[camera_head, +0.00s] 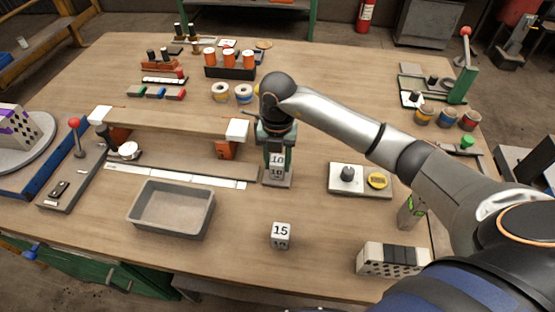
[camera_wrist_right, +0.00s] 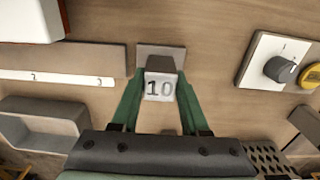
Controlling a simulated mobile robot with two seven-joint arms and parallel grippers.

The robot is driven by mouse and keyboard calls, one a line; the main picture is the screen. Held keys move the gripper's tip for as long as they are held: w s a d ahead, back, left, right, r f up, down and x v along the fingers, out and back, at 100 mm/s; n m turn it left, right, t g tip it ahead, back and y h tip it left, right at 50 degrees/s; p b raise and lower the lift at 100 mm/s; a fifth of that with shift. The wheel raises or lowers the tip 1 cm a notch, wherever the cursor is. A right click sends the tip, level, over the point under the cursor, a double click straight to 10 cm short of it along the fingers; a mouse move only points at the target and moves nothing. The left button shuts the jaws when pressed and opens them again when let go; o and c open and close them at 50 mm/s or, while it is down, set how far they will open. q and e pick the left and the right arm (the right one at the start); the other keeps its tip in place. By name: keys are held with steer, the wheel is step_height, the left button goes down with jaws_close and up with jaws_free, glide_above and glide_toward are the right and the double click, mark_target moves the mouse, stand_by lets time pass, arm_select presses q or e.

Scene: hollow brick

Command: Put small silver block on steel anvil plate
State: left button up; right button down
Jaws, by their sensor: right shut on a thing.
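A small silver block (camera_head: 277,160) marked 10 is between the green fingers of my right gripper (camera_head: 276,150), which is shut on it. The right wrist view also shows the block (camera_wrist_right: 159,88) between the fingertips (camera_wrist_right: 160,98). A flat grey steel plate (camera_head: 277,182), which looks like the anvil plate, lies directly under the block, and it also shows in the right wrist view (camera_wrist_right: 150,51). I cannot tell whether block and plate touch. A second pale block (camera_head: 281,235) marked 15 stands alone on the table. My left gripper is not in view.
A grey tray (camera_head: 172,208) stands at the left, in front of a wooden beam (camera_head: 165,119) on supports. A plate with a black knob and yellow dial (camera_head: 360,181) lies to the right. A perforated block (camera_head: 391,260) is at the front right. The table around the 15 block is clear.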

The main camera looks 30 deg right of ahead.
mark_target(277, 160)
steer(key=shift+c, duration=2)
jaws_free()
steer(key=shift+f, duration=0.15)
step_height(277, 160, up, 12)
steer(key=shift+r, duration=0.2)
